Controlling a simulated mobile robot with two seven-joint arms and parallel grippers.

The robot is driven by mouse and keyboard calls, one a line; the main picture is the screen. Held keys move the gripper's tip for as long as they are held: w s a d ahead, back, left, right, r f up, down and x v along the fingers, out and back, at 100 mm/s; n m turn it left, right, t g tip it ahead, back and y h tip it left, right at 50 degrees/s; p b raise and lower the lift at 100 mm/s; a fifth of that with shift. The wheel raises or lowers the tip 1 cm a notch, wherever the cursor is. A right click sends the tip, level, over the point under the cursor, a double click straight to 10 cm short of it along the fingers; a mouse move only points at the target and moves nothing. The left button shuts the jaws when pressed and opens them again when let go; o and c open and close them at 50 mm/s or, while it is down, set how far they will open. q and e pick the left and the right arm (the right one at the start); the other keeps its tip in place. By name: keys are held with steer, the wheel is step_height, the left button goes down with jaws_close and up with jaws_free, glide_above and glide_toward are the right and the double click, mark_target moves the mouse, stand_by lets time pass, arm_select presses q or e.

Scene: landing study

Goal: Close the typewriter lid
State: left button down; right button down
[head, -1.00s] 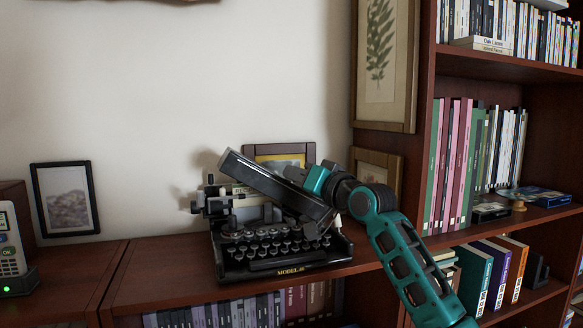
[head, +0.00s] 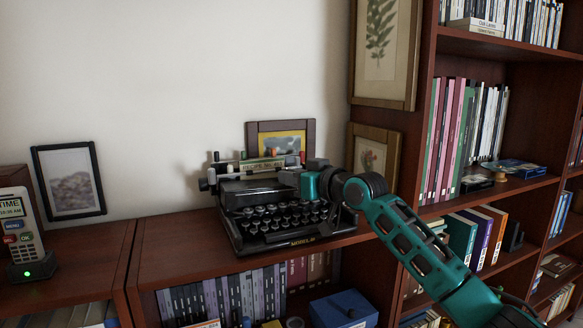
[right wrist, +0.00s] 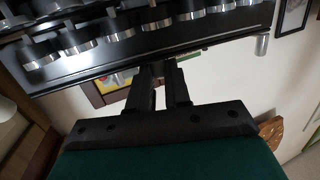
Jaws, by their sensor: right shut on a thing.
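The black typewriter (head: 288,238) stands on top of the low wooden shelf in the head view. Its lid (head: 250,185) lies low and nearly level over the typebars, behind the round keys. I cannot tell whether it rests fully on the body. My right gripper (head: 290,177) is at the lid's right end and shut on it; the arm partly hides that end. In the right wrist view the fingers (right wrist: 162,72) are close together against a dark edge, with a row of typewriter keys (right wrist: 125,33) above. My left gripper is not in view.
A framed picture (head: 281,138) leans on the wall just behind the typewriter. Another frame (head: 69,180) and a phone in its dock (head: 34,266) stand to the left. A tall bookcase (head: 425,150) rises close on the right. The shelf top left of the typewriter is clear.

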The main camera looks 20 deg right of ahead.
steer(key=shift+f, duration=0.25)
steer(key=c, duration=1.1)
jaws_free()
steer(key=shift+o, duration=0.2)
steer(key=b+v, duration=0.1)
steer(key=v, duration=1.2)
steer(key=shift+r, duration=0.2)
steer(key=shift+a, duration=0.1)
steer(key=shift+f, duration=0.1)
